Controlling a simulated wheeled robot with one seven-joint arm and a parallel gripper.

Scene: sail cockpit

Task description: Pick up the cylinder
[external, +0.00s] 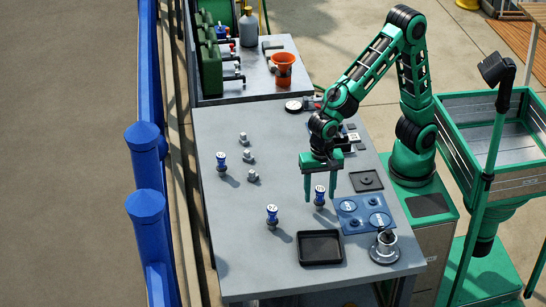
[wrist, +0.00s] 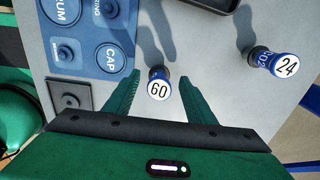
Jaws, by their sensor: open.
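In the external view this cylinder (external: 319,197) is just below my gripper (external: 321,191), which points down and is empty. A third (external: 221,161) stands farther left.
A blue labelled panel (external: 346,206) lies right of the cylinders, with a black tray (external: 320,261) in front. A grey metal cup on a round flange (external: 381,256) stands at the front right. Small metal pieces (external: 252,176) stand on the left. The bench's front left is clear.

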